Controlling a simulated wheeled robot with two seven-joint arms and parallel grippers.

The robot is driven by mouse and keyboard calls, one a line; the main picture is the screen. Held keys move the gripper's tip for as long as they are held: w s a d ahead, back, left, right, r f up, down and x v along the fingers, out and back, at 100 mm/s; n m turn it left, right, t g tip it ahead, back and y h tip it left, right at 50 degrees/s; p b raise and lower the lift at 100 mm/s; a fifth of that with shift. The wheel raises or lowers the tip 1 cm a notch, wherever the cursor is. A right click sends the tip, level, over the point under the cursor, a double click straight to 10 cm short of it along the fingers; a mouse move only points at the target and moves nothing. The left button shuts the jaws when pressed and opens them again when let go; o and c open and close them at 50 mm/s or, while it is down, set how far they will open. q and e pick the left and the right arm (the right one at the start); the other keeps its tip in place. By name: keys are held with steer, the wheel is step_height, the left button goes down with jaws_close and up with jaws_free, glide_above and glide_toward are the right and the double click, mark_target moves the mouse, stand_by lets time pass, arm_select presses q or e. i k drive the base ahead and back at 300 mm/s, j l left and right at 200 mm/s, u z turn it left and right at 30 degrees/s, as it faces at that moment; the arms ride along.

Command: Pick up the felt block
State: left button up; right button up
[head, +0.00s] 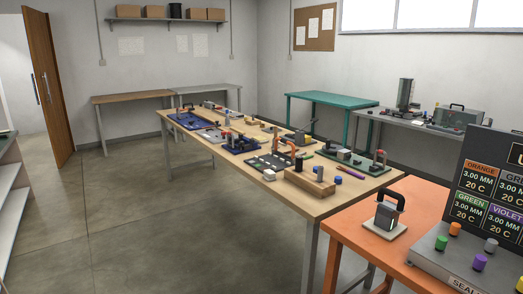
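I cannot tell for certain which item is the felt block, as the pieces on the long wooden table (240,181) are small from here. A small pale block (269,174) lies near that table's front left edge, beside a dark tray (268,161) with light pieces on it. Another pale block (344,154) stands on a green board at the table's right. Neither of my grippers shows in this view.
An orange table (375,243) at the front right bears a black-handled device (384,215) and a dark sign panel (490,180) with coloured labels. A teal table (330,98) stands behind. The floor (150,220) at the left is clear. A wooden door (47,87) is open.

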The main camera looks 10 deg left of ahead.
mark_target(270, 175)
steer(key=i+j+z, duration=0.15)
steer(key=i+j, duration=0.15)
steer(key=i+j+z, duration=0.15)
steer(key=i+j, duration=0.25)
steer(key=i+j+z, duration=0.1)
steer(key=i+j, duration=0.3)
steer(key=i+j+z, duration=0.15)
steer(key=i+j, duration=0.25)
steer(key=i+j+z, duration=0.15)
steer(key=i+j, duration=0.2)
steer(key=j, duration=0.15)
steer(key=i+j+z, duration=0.15)
steer(key=i+j, duration=0.15)
steer(key=j, duration=0.2)
